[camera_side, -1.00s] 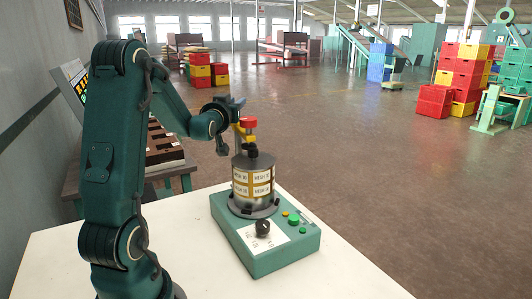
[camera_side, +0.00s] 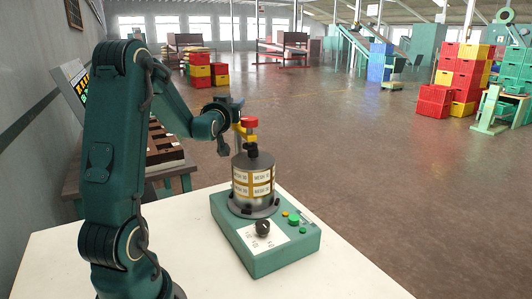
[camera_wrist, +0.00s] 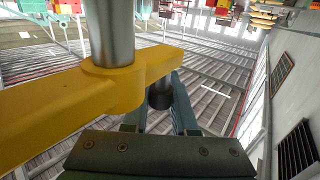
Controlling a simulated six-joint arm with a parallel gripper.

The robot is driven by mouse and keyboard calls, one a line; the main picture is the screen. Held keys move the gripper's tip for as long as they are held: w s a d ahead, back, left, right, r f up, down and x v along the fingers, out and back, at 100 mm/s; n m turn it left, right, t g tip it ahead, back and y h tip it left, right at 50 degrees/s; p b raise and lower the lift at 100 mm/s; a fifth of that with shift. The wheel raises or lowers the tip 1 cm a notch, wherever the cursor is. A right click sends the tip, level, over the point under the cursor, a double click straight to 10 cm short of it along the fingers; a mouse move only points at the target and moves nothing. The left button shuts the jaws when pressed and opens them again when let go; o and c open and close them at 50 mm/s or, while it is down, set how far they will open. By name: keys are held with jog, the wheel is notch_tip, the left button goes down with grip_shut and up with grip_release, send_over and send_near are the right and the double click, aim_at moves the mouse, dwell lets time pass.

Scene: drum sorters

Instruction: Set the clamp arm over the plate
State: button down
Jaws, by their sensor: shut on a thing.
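The clamp arm (camera_wrist: 50,105) is a yellow bar with a hub around a steel post (camera_wrist: 108,30) in the wrist view. My gripper (camera_wrist: 160,112) is at the bar's narrower end, its fingers either side of a dark peg under it. In the side view, the yellow clamp arm (camera_side: 240,130) shows small beside a red cap (camera_side: 250,121), above the stack of labelled mesh drums (camera_side: 254,182). My gripper (camera_side: 236,112) is at its upper left there. The plate is hard to make out; the dark top of the stack (camera_side: 252,160) is directly below the clamp.
The stack stands on a green base (camera_side: 265,262) with a black knob (camera_side: 262,228) and green buttons, on a white table (camera_side: 340,280). A side bench with a dark slotted tray (camera_side: 163,152) stands behind my arm. The table's front is clear.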

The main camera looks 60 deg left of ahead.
jog(key=shift+s+a+r+n+g+y, duration=0.1)
jog(key=shift+s+n+g+y, duration=0.25)
jog(key=shift+n+g+y, duration=0.35)
jog(key=c, duration=0.7)
grip_release()
jog(key=shift+v, duration=2.65)
